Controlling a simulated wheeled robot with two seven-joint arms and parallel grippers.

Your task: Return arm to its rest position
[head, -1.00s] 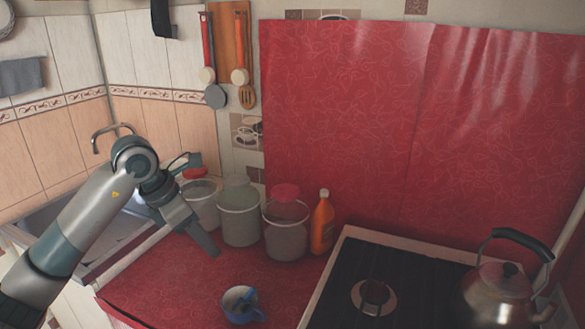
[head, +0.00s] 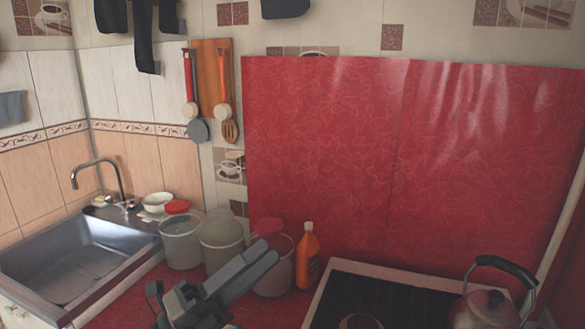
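My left gripper (head: 268,253) is at the bottom centre of the head view, in front of the white buckets. Its two fingers point up and to the right and lie close together side by side, with nothing seen between them. A small bit of blue at the bottom edge beside the gripper may be the blue mug, which is otherwise hidden or out of frame. My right gripper is not in view.
Several buckets, one a green-tinted bucket (head: 222,240), and an orange bottle (head: 307,258) stand along the back of the red counter. A sink (head: 75,262) is at left. A kettle (head: 487,308) stands on the stove (head: 375,288) at right. Utensils hang on the wall.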

